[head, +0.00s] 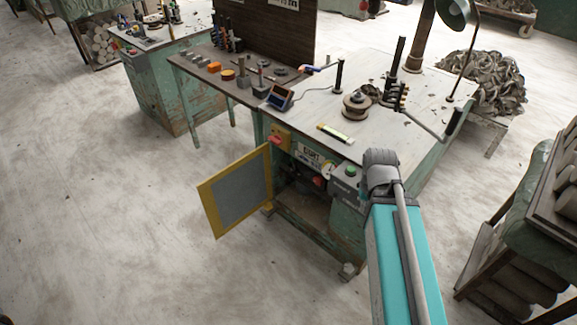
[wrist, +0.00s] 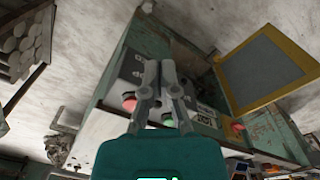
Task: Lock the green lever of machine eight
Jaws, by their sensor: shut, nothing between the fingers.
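The machine is a worn green bench (head: 345,220) with a grey top and controls on its front. A sign (head: 309,154) is too small to read surely. A green button (head: 351,171) sits on a grey box, and a red handle (head: 275,141) sits on a yellow plate. I cannot make out a green lever. In the wrist view, my gripper (wrist: 159,66) is shut and empty, its fingers in front of the control panel. A red knob (wrist: 129,103) and a green knob (wrist: 168,123) show beside the fingers. My arm hides the gripper in the head view.
A yellow-framed mesh door (head: 205,205) stands open at the machine's front left, also in the wrist view (wrist: 229,92). A second bench (head: 165,85) stands behind left. A wooden rack (head: 505,265) is at right. The left floor is clear.

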